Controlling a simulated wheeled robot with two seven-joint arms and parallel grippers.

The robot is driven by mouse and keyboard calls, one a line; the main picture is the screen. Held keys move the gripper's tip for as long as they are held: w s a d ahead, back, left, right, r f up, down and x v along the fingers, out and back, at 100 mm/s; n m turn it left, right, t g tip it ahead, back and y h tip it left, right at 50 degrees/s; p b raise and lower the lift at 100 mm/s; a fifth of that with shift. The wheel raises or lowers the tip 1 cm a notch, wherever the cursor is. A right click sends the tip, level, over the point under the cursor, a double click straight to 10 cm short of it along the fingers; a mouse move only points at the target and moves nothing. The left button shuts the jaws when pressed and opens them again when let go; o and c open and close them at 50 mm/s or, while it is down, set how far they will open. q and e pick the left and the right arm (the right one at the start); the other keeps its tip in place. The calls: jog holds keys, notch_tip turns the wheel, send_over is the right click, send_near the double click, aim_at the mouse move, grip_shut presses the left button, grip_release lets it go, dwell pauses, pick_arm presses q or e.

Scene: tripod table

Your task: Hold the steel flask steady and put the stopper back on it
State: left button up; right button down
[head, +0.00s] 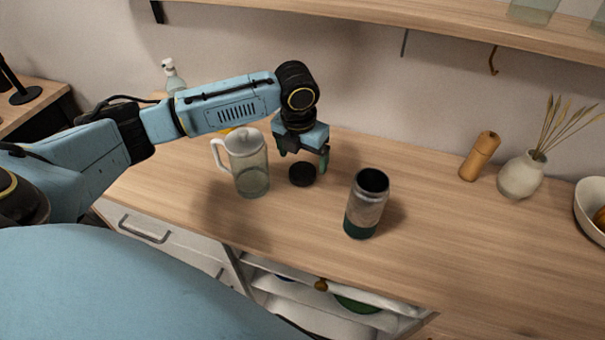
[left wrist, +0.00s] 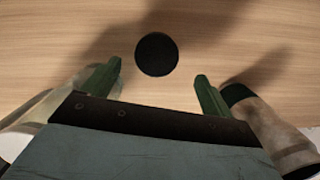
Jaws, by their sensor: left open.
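The steel flask (head: 366,208) stands upright on the wooden counter, with a dark open mouth and a green base band. It also shows at the right edge of the left wrist view (left wrist: 277,127). The black round stopper (head: 302,174) lies on the counter between the glass jug and the flask. In the left wrist view the stopper (left wrist: 157,54) sits just beyond and between the fingertips. My left gripper (head: 304,157) is open and empty, pointing down above the stopper; its green fingers (left wrist: 153,78) are apart. My right gripper is not in view.
A lidded glass jug (head: 249,168) stands close left of my left gripper. A wooden mill (head: 480,156), a vase with dry stems (head: 520,176) and a bowl (head: 591,209) are at the right. The counter (head: 440,240) right of the flask is clear. A shelf (head: 400,22) hangs above.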

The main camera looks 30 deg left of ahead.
aim_at(303, 171)
pick_arm(q)
jog(key=f, duration=0.5)
jog(key=shift+w+a+f+b, duration=0.1)
jog(key=shift+w+a+b, duration=0.2)
jog(key=shift+b, duration=0.1)
jog(key=c, duration=1.1)
jog(key=shift+o, duration=0.2)
notch_tip(303, 171, up, 10)
jog(key=p, duration=0.1)
